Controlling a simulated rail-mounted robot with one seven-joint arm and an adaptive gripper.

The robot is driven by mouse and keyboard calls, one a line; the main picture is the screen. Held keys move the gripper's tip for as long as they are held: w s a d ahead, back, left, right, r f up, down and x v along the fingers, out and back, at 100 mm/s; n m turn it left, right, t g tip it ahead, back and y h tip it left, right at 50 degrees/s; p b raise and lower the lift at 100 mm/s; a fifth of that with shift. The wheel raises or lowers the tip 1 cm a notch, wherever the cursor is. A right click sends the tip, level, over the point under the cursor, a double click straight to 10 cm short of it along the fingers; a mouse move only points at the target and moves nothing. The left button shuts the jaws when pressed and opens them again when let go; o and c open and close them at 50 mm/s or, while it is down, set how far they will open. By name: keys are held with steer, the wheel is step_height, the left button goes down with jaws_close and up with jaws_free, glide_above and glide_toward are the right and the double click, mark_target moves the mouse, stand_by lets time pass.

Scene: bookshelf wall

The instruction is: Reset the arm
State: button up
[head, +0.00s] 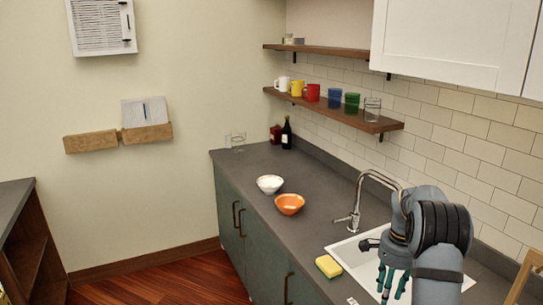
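My arm, grey-blue with black bands, stands at the lower right in the head view, in front of the white sink. My gripper (392,284) hangs from it over the sink, with slim teal fingers pointing down. The fingers look spread apart, and I see nothing held between them. Part of the gripper's upper body is hidden by my arm.
The sink (350,254) has a tall chrome faucet (357,205) close behind my arm. A yellow-green sponge (328,266), an orange bowl (289,204) and a white bowl (270,184) sit on the dark counter. A dark bottle (286,133) stands farther back. Shelves (385,123) hold mugs and glasses.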

step_height(320, 180, down, 9)
steer(key=shift+r, duration=0.15)
steer(key=shift+r+p, duration=0.15)
steer(key=shift+p, duration=0.45)
steer(key=shift+n+p, duration=0.35)
steer(key=shift+n, duration=0.35)
steer(key=shift+f, duration=0.2)
